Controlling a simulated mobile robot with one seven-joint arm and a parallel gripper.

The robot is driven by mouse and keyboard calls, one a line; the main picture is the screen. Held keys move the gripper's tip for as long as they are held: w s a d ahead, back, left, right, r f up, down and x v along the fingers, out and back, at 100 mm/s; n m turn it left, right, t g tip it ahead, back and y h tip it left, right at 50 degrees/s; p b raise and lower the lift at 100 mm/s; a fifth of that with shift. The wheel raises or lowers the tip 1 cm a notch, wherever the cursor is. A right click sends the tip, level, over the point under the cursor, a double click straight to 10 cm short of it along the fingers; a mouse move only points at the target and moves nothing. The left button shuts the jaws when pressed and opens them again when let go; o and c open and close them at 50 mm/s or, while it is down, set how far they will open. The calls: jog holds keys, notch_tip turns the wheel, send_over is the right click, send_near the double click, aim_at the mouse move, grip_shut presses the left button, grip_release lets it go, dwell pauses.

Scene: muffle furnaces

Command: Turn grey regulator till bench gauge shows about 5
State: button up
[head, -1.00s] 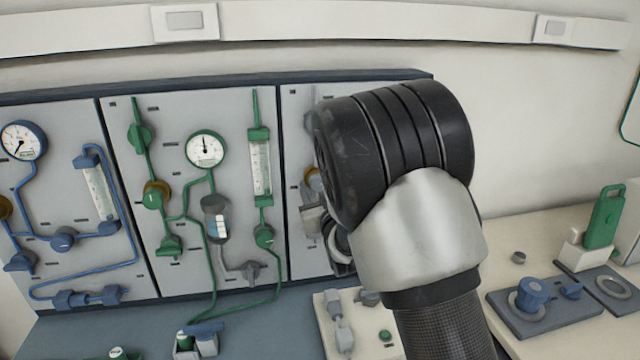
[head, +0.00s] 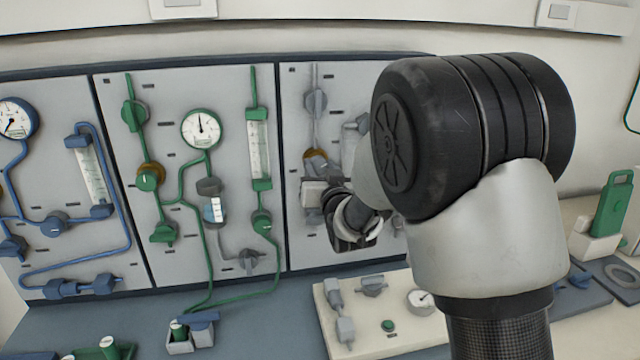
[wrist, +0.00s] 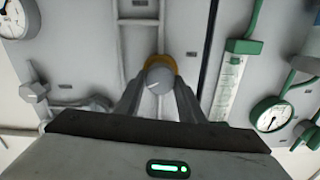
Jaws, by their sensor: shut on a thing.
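The grey regulator is a round grey knob with a white mark and an orange-brown collar; in the wrist view its knob (wrist: 158,78) sits between the two fingertips. My gripper (wrist: 158,92) is shut on it. In the head view the regulator's brown collar (head: 316,156) shows on the right-hand grey panel, with my gripper (head: 314,190) just below it, partly hidden by my arm. The bench gauge (head: 421,301) is a small white dial on the cream bench block; its needle is too small to read surely.
The cream block (head: 375,336) also carries grey valves and a green button. A green-piped panel (head: 205,240) with a gauge (head: 201,129) stands left of the grey one. A blue-piped panel (head: 60,180) is further left. A green-handled item (head: 611,212) stands at the right.

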jog(key=shift+m, duration=0.4)
jog(key=o, duration=1)
jog(key=shift+o, duration=0.2)
jog(key=b+v, duration=0.2)
jog(key=v, duration=1.5)
jog(key=shift+s, duration=0.25)
jog(key=shift+r, duration=0.15)
